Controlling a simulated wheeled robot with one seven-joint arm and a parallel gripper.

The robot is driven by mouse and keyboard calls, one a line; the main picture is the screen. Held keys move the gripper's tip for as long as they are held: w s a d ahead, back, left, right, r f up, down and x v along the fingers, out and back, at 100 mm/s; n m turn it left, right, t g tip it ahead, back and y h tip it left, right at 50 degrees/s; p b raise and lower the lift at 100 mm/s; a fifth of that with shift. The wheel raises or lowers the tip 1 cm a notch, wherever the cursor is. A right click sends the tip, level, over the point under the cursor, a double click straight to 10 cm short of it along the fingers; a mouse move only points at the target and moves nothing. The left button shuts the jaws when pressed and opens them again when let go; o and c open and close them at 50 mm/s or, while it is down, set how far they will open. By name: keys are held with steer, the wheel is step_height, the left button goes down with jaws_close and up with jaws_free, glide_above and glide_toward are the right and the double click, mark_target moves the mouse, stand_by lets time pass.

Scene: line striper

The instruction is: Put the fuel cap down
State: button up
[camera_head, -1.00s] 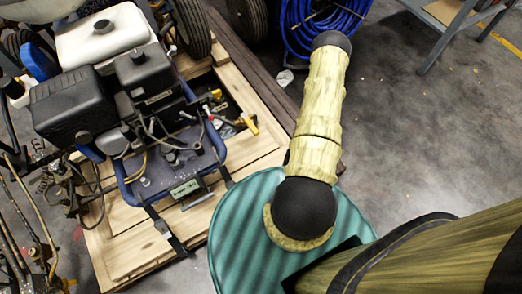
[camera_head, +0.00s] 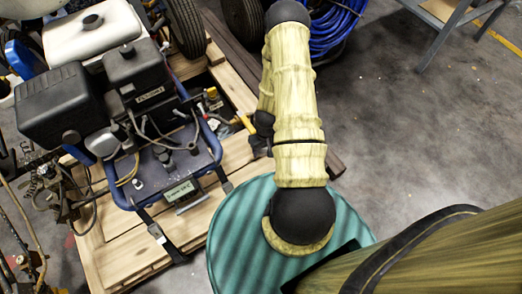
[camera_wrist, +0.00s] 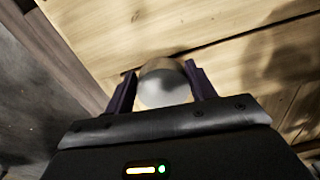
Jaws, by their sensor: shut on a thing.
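In the wrist view, my gripper (camera_wrist: 160,78) is shut on a small round, grey-white thing, which I take to be the fuel cap (camera_wrist: 163,88). It sits between the two dark fingers and is blurred, so its details do not show. Behind it are the pale wooden boards of the pallet (camera_wrist: 225,25); I cannot tell how far the cap is from them.
Hoses and fittings (camera_head: 60,190) crowd the left edge. A coiled blue hose (camera_head: 335,30) lies behind my arm, and a metal-legged table (camera_head: 440,35) stands at the back right. The grey concrete floor (camera_head: 420,130) to the right is clear.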

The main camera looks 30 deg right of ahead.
steer(key=shift+w, duration=1.05)
steer(key=shift+f+b, duration=1.2)
steer(key=shift+f, duration=0.55)
steer(key=shift+f, duration=0.15)
steer(key=o, duration=1.7)
